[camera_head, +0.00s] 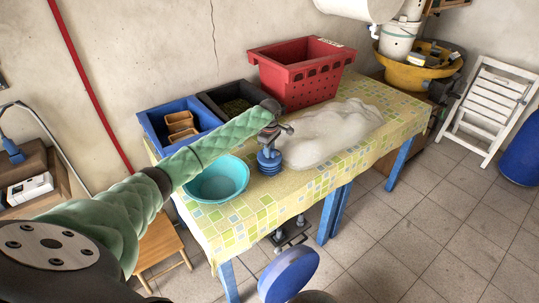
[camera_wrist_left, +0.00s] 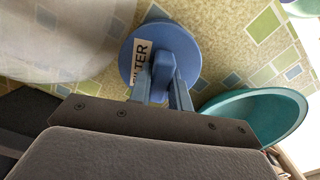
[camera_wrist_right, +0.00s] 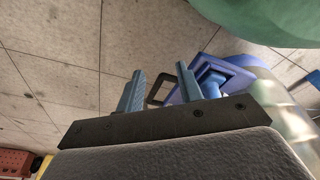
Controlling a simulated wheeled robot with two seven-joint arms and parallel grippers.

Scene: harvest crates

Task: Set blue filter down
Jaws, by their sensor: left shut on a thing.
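The blue filter (camera_head: 269,162) is a ribbed blue piece at the table's front edge area, between the teal bowl and the white sack. My left gripper (camera_head: 274,133) is above it and shut on its upper part. My right gripper (camera_wrist_right: 160,92) is open and empty, low beside the table over the floor.
The teal bowl (camera_head: 238,172) is close left of the filter. A white sack (camera_head: 325,135) lies close right. A blue crate (camera_head: 152,134), a dark crate (camera_head: 215,102) and a red crate (camera_head: 290,88) line the back. Bare patterned tabletop (camera_head: 235,226) lies along the front.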

